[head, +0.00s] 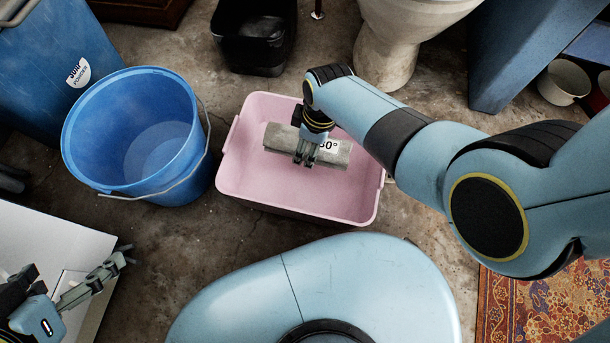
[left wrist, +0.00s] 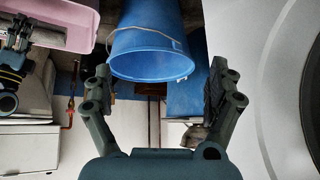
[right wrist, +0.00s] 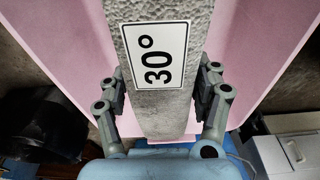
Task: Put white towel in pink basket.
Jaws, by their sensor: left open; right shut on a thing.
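The pink basket (head: 350,205) stands on the floor in the middle of the head view. My right gripper (head: 305,155) is over it, shut on a grey, speckled, bar-shaped thing (head: 278,138) with a white label. In the right wrist view the label on this grey bar (right wrist: 138,112) reads 30°. The bar lies within the basket's outline; whether it touches the bottom I cannot tell. I see nothing plainly white that looks like a towel. My left gripper (head: 122,258) is open and empty at the lower left, apart from the basket; its spread fingers show in the left wrist view (left wrist: 160,82).
A blue bucket (head: 90,135) with a wire handle stands left of the basket. A black bin (head: 252,45) and a white toilet (head: 385,50) stand behind. A patterned rug (head: 540,305) lies at lower right. A white surface (head: 45,240) is at lower left.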

